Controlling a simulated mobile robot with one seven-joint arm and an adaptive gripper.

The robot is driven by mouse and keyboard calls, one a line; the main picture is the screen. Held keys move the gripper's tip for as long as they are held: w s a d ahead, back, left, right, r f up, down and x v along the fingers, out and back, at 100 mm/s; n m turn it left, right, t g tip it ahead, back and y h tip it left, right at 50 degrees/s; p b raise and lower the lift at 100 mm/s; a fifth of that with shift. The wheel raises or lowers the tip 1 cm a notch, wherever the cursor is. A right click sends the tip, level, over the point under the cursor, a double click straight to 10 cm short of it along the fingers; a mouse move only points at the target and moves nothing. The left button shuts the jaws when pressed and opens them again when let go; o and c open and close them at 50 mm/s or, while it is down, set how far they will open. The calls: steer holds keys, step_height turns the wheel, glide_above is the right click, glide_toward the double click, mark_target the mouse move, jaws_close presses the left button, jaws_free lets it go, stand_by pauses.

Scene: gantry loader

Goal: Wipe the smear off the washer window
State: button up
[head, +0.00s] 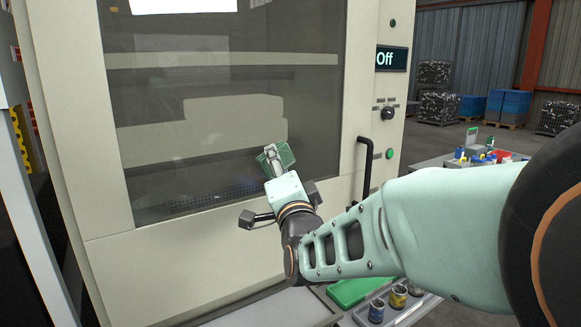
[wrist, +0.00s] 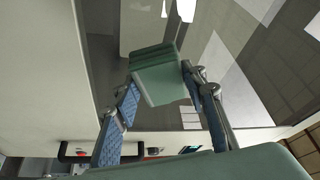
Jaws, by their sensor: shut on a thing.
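The washer window (head: 150,90) is a large dark pane in the cream washer front (head: 230,262); it also shows in the wrist view (wrist: 100,45). My gripper (head: 272,157) is at the lower right of the pane. It is shut on a green wiping pad (head: 287,153), which also shows between the fingers in the wrist view (wrist: 160,75). The pad is close to the glass; I cannot tell whether it touches. Faint pale patches show low on the pane, but I cannot tell smear from reflection.
A black door handle (head: 366,165) stands right of the window. A display (head: 391,58) reads "Off", with a knob (head: 387,113) below it. A green tray (head: 355,290) and several small cans (head: 398,297) lie below my arm. A cluttered table (head: 470,160) is at the right.

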mark_target(291, 162)
steer(key=shift+w+a+b, duration=0.35)
steer(key=shift+w+a, duration=0.05)
steer(key=shift+w, duration=0.2)
steer(key=shift+d, duration=0.1)
steer(key=shift+w+d+f+b, duration=0.1)
steer(key=shift+w+d+b, duration=0.5)
steer(key=shift+d+b, duration=0.35)
steer(key=shift+w+d+b, duration=0.45)
steer(key=shift+d, duration=0.2)
steer(key=shift+b, duration=0.45)
steer(key=shift+a, duration=0.1)
